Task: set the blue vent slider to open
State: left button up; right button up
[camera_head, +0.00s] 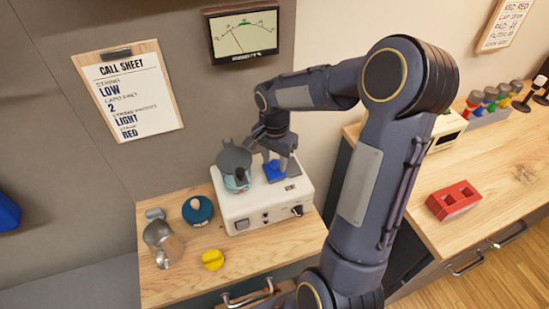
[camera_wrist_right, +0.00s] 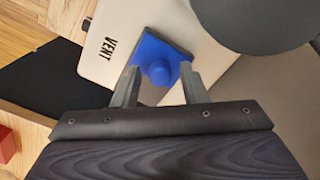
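The blue vent slider (camera_head: 274,170) is on the right part of the top of a white box (camera_head: 262,207), near the printed word VENT. In the right wrist view the slider (camera_wrist_right: 172,50) is a blue plate with a round knob. My right gripper (camera_head: 279,155) is above it, fingers pointing down. In the wrist view its two fingers (camera_wrist_right: 160,68) are apart, one on each side of the knob. I cannot tell whether they touch it. The fingers partly hide the slider in the head view. My left gripper is not in view.
A teal vessel with a grey top (camera_head: 235,165) stands on the box, left of my gripper. A blue round object (camera_head: 197,210), a metal jug (camera_head: 160,238) and a yellow piece (camera_head: 212,260) are on the wooden counter. A red block (camera_head: 453,200) lies on the right counter.

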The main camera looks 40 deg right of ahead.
aim_at(292, 165)
grip_shut()
jog(key=d, duration=0.1)
jog(key=s+d, duration=0.1)
jog(key=d, duration=0.3)
jog(key=shift+s+d, duration=0.1)
jog(key=shift+s, duration=0.2)
jog(key=shift+o, duration=0.7)
grip_release()
jog(key=shift+d, duration=0.1)
